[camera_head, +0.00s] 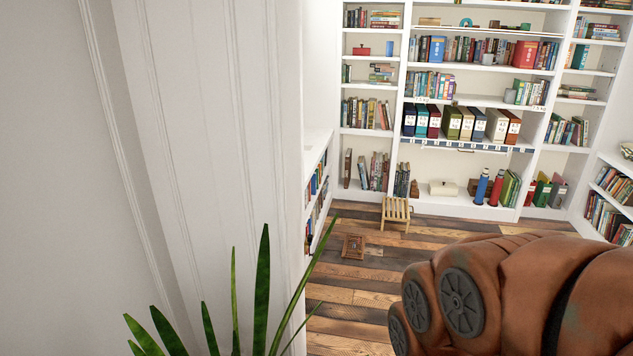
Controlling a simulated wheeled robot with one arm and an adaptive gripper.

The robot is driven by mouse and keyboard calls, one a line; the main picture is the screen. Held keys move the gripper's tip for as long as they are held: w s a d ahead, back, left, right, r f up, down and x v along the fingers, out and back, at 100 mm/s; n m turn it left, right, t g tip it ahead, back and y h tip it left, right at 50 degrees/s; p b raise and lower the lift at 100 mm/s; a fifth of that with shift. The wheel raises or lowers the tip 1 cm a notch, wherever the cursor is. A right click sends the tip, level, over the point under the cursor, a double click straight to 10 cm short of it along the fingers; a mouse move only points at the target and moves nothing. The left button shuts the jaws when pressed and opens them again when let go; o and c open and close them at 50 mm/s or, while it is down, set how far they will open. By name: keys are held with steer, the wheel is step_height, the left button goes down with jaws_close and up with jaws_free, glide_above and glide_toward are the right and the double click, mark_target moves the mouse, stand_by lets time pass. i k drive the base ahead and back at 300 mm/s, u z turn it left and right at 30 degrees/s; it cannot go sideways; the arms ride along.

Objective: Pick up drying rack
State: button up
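A small light wooden slatted rack (395,211), which looks like the drying rack, stands on the plank floor in front of the white bookcase. It is upright and leans back slightly. Nothing touches it that I can see. It is far off, so its fine details are too small to tell. My gripper is not in view. Brown, rounded links of my arm fill the lower right, close to the camera.
A brown framed item (353,246) lies on the floor, nearer than the rack. A white wall (200,150) fills the left, with a green plant (262,290) in front. The white bookcase (400,90) lines the back. Bare plank floor (345,297) shows between.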

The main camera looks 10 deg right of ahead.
mark_target(405, 210)
steer(key=z, duration=0.75)
steer(key=i, duration=1.15)
steer(key=z, duration=0.35)
steer(key=i, duration=1.35)
steer(key=u, duration=1)
steer(key=i, duration=0.4)
steer(key=z, duration=0.8)
steer(key=i, duration=1.35)
steer(key=u, duration=0.15)
